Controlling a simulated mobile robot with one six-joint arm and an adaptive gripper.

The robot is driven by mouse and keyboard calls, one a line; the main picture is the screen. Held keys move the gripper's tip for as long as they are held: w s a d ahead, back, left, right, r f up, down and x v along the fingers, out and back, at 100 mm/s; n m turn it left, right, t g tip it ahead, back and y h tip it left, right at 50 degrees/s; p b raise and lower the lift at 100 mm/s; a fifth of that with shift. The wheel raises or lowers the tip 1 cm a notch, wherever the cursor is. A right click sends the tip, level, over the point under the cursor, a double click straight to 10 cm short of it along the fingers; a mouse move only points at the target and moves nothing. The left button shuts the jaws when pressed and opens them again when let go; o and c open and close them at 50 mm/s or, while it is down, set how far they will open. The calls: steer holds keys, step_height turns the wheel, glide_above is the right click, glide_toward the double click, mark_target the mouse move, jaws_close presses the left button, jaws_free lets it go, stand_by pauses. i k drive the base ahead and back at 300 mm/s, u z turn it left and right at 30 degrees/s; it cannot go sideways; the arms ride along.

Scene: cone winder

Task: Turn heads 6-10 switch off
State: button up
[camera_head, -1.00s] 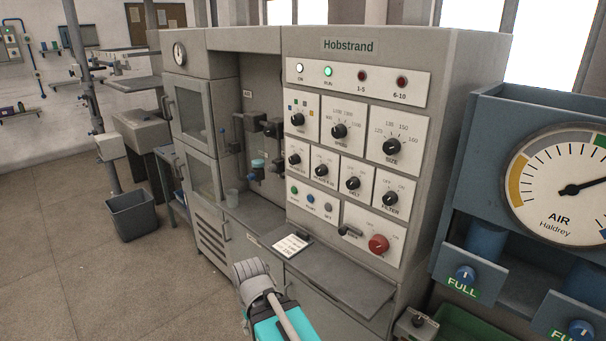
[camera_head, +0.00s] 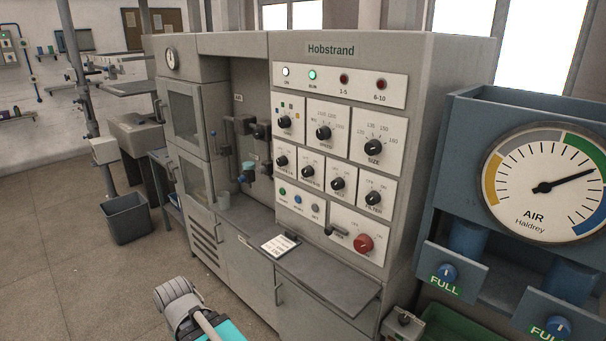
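The grey Hobstrand machine (camera_head: 330,49) carries a panel of black rotary switches in the middle of the view. In the row of small switches, the second from the left (camera_head: 306,171) has a small label that looks like heads 6-10, too blurred to read surely. Its pointer direction is too small to tell. The switch to its left (camera_head: 282,160) is similar. Above, the 6-10 lamp (camera_head: 380,85) and the 1-5 lamp (camera_head: 344,79) are dark red; the RUN lamp (camera_head: 312,75) glows green. My arm shows at the bottom edge, well short of the panel; my gripper's fingers are not visible.
A grey shelf (camera_head: 335,289) juts out below the panel, with a white card (camera_head: 281,245) at its left end. A blue air unit with a large gauge (camera_head: 544,188) stands close on the right. A bin (camera_head: 126,219) stands left; the floor there is clear.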

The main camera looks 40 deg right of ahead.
mark_target(308, 172)
steer(key=z, duration=0.05)
steer(key=k, duration=0.95)
steer(key=z, duration=0.6)
steer(key=i, duration=1)
steer(key=u, duration=0.05)
